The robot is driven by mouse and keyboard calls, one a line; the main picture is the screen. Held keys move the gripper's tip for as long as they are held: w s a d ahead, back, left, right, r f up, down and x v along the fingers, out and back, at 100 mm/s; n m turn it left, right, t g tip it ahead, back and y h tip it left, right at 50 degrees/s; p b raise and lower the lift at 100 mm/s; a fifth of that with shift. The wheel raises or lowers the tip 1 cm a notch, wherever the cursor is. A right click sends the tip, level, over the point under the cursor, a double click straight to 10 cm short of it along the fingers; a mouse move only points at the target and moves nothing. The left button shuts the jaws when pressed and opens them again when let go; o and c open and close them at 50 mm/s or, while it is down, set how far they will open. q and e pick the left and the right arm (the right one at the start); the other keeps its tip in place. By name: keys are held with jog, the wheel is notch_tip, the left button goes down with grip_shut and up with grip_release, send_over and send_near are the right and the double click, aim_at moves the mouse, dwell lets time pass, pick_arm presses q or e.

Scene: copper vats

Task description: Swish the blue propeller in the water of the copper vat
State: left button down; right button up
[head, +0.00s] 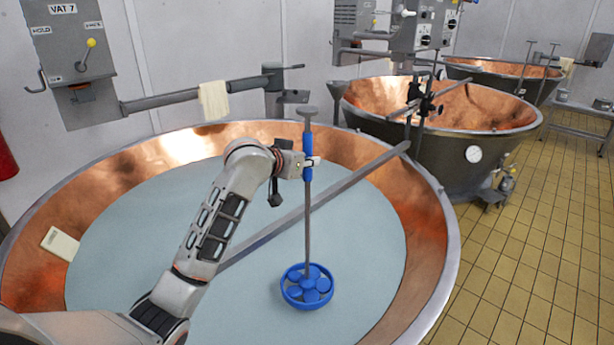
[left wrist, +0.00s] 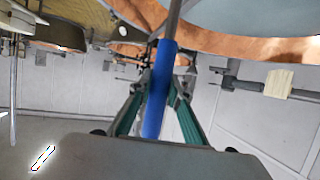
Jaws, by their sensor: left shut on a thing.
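The blue propeller (head: 307,286) is a ringed wheel with several paddles at the low end of a long grey rod. It sits at the surface of the pale water (head: 130,235) in the copper vat (head: 420,222), right of the middle. How deep it is I cannot tell. My left gripper (head: 310,162) is shut on the blue grip of the rod, which stands nearly upright with a grey knob on top. In the left wrist view the blue grip (left wrist: 161,85) lies between the two fingers. My right gripper is not in view.
A grey bar (head: 330,195) crosses the vat behind the rod. A wall arm (head: 240,86) with a cloth (head: 213,100) reaches over the back rim. A second copper vat (head: 450,145) stands at right. A pale block (head: 60,243) lies on the left inner wall.

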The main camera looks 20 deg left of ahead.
pick_arm(q)
notch_tip(320, 180, up, 22)
jog(key=shift+r, duration=0.25)
dwell(0.5)
dwell(1.2)
jog(key=shift+d, duration=0.1)
dwell(0.5)
